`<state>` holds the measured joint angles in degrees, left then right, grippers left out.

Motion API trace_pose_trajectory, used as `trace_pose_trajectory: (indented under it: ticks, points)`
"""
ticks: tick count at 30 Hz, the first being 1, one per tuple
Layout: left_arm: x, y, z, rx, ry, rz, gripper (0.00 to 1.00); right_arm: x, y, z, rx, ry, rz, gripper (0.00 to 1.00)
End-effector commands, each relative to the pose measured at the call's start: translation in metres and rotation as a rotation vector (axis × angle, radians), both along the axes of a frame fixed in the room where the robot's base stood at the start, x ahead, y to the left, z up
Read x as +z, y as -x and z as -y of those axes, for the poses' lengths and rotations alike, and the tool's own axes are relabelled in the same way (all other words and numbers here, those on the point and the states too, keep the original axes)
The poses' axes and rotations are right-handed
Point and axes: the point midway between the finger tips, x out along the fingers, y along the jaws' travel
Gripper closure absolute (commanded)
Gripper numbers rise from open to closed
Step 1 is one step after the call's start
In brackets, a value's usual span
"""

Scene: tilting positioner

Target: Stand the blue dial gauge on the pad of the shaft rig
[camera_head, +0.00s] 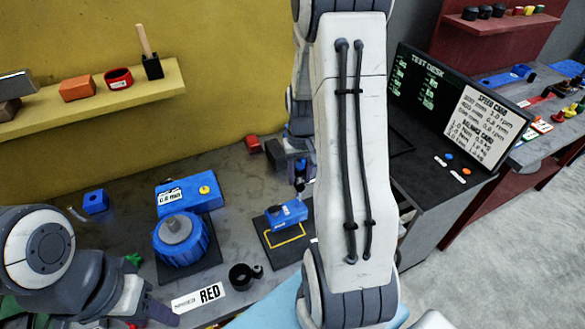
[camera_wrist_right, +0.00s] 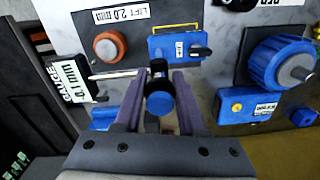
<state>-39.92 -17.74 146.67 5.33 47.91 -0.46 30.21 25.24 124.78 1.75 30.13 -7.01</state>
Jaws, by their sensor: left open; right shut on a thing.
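My right gripper (camera_wrist_right: 160,88) is shut on the blue dial gauge (camera_wrist_right: 160,104), which has a round blue end and a black part between the fingers. A thin pale rod shows at its left. In the head view the right gripper (camera_head: 299,165) is above the bench, just behind a blue box (camera_head: 287,213), partly hidden by my arm. The box stands on a dark plate (camera_head: 277,257) with a yellow outline (camera_head: 285,244); I cannot tell surely whether the outline is the pad. My left gripper (camera_head: 150,308) is open and empty at the lower left.
A blue ribbed drum (camera_head: 181,243) and a blue box with a yellow button (camera_head: 190,192) stand left of the plate. A black ring (camera_head: 243,276) and a RED card (camera_head: 200,297) lie in front. An orange knob (camera_wrist_right: 109,46) shows in the wrist view. A screen (camera_head: 455,105) stands right.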

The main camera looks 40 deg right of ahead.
Motion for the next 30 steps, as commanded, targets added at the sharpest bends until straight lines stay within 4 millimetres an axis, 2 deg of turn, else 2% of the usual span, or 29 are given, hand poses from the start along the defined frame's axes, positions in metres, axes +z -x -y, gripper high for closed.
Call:
trace_pose_trajectory:
  ticks: [18, 30]
  points:
    - [-0.034, 0.000, 0.000, 0.003, 0.000, 0.000, 0.50, -0.038, 0.000, 0.000, 0.000, 0.001, 0.002, 1.00]
    - [-0.038, 0.000, 0.000, 0.004, 0.000, 0.000, 0.50, -0.042, 0.000, 0.000, 0.000, 0.001, 0.002, 1.00]
